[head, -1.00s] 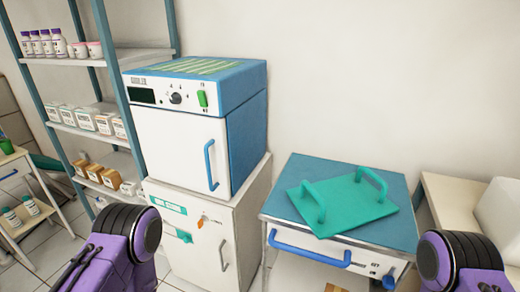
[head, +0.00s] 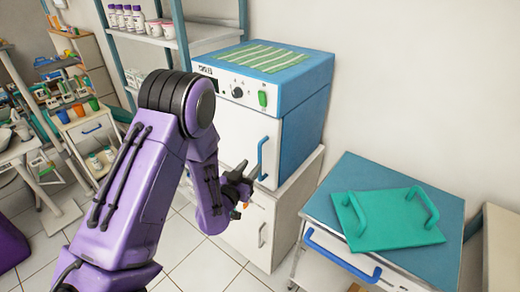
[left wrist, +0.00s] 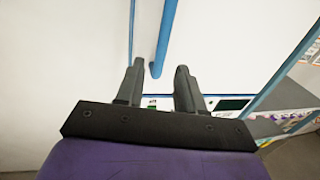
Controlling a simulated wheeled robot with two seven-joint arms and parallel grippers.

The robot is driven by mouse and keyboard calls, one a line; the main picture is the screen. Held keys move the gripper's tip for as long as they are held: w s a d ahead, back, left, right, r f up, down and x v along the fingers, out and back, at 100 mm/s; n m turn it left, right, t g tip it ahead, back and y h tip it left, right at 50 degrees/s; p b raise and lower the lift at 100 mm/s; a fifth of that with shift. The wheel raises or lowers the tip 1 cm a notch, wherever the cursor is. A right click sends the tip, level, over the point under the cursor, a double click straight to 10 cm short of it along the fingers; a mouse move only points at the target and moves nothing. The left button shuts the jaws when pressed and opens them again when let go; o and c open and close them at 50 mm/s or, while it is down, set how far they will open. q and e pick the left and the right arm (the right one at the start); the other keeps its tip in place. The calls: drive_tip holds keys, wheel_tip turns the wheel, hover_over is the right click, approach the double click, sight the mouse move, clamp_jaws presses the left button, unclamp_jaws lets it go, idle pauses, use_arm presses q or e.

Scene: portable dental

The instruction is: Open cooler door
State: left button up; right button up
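The cooler (head: 298,110) is a white-fronted box with a blue top and side, standing on a white cabinet. Its door (head: 238,138) looks closed. The blue vertical door handle (head: 263,155) is on the door's right side. My left gripper (head: 247,175) is in front of the door, close to the handle's lower part. In the left wrist view its two dark fingers (left wrist: 160,72) are apart, and the handle (left wrist: 165,35) lines up with the gap between them. I cannot tell whether they touch it. My left arm hides part of the cooler's front. My right gripper is out of view.
The white cabinet (head: 255,228) under the cooler has its own handle. A blue-topped cart (head: 395,185) with a green handled tray (head: 385,222) stands at right. Shelves (head: 190,38) stand behind at left. Tiled floor shows at the lower middle.

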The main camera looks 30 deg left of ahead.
sight(259, 157)
use_arm(q)
drive_tip(key=w, duration=0.2)
drive_tip(key=w+p, duration=0.1)
drive_tip(key=w, duration=0.1)
drive_tip(key=w+a, duration=0.1)
drive_tip(key=w, duration=0.1)
drive_tip(key=shift+w+p, duration=0.35)
drive_tip(key=shift+p, duration=0.05)
drive_tip(key=shift+w+f, duration=0.1)
drive_tip(key=shift+w, duration=0.3)
clamp_jaws()
drive_tip(key=shift+s, duration=0.15)
